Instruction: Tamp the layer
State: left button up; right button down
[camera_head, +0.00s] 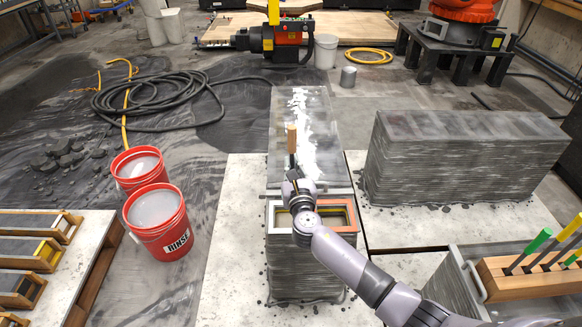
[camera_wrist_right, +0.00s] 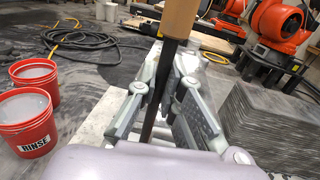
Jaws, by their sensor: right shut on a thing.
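My right gripper (camera_head: 294,180) is shut on a tamping rod and holds it near upright. The rod's wooden handle (camera_head: 292,138) stands up above the fingers. In the right wrist view the handle (camera_wrist_right: 180,18) and dark shaft (camera_wrist_right: 155,85) pass between the finger links (camera_wrist_right: 165,95). Below the gripper is a rectangular mould (camera_head: 278,241) with a white and orange rim, on the near end of a grey layered concrete block (camera_head: 300,275). My arm covers part of the mould, so the rod's lower end and the layer inside are hidden. My left gripper is not in view.
Two red buckets (camera_head: 165,240) of greyish liquid stand to the left. Moulds with wooden ends (camera_head: 58,225) lie on a board at far left. Another layered block (camera_head: 460,160) stands right. A wooden holder (camera_head: 520,283) with green- and yellow-handled tools is at lower right.

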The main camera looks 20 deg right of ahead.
aim_at(292, 149)
notch_tip(292, 149, down, 7)
jog(key=b, duration=0.7)
notch_tip(292, 149, up, 7)
jog(key=p, duration=0.8)
jog(key=shift+r, duration=0.2)
notch_tip(292, 149, up, 6)
jog(key=p, duration=0.6)
